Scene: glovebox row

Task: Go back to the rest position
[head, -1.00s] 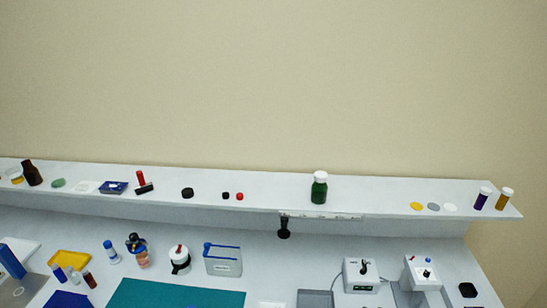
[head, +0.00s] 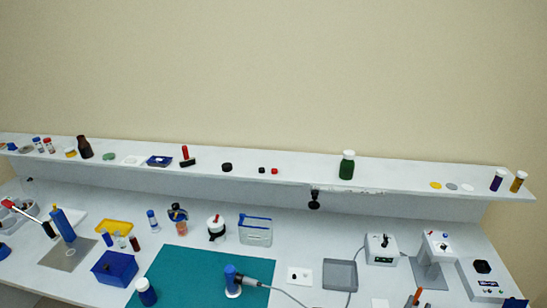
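I cannot make out either of my grippers in the head view, and no finger pair shows clearly. The white workbench (head: 300,258) fills the lower part of the picture. A teal mat (head: 185,262) lies on it at the front middle. A blue bottle with a white cap (head: 146,292) stands at the mat's left front edge.
A long white shelf (head: 310,175) holds a green bottle (head: 347,165) and several small items. A blue box (head: 114,268), yellow tray (head: 114,228), clear blue-edged container (head: 255,231), white device (head: 381,249) and grey tray (head: 340,274) stand on the bench.

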